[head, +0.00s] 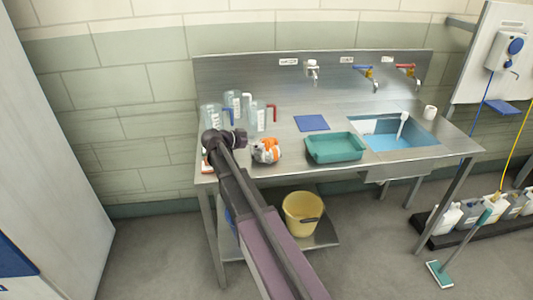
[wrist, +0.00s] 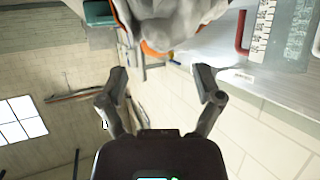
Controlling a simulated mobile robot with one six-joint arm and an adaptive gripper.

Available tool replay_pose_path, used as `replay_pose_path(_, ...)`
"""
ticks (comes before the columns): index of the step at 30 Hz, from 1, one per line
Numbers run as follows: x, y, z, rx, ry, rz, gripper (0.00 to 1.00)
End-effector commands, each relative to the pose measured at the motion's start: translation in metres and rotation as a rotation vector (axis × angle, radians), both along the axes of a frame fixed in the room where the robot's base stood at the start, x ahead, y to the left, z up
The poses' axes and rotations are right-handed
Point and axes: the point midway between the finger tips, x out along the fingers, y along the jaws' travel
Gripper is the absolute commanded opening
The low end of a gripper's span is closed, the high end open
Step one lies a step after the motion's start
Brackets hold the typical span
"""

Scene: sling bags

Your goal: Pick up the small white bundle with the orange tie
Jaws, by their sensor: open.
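The small white bundle with the orange tie (head: 266,151) sits on the steel counter, left of the green tray, in the head view. In the wrist view, which appears upside down, the pale bundle (wrist: 178,18) fills the top centre, and part of its orange tie (wrist: 152,49) shows. My gripper (wrist: 162,76) is open and empty, with its fingers spread below the bundle in that picture and apart from it. In the head view, my arm's dark end is just left of the bundle, and the fingertips are hard to make out.
Several clear jugs (head: 236,101) stand behind the bundle, one with a red handle. A green tray (head: 335,158), a blue mat (head: 311,123) and a sink (head: 410,129) with taps lie to the right. A yellow bucket (head: 302,214) stands on the lower shelf.

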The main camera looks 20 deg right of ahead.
Motion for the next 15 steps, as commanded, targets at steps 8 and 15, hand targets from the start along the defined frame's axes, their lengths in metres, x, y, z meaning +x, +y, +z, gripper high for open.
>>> replay_pose_path(8,0.0005,-0.0016,-0.0005,0.000,0.001,0.001,0.84)
replay_pose_path(15,0.0005,-0.0062,-0.0040,0.000,0.000,0.001,0.84)
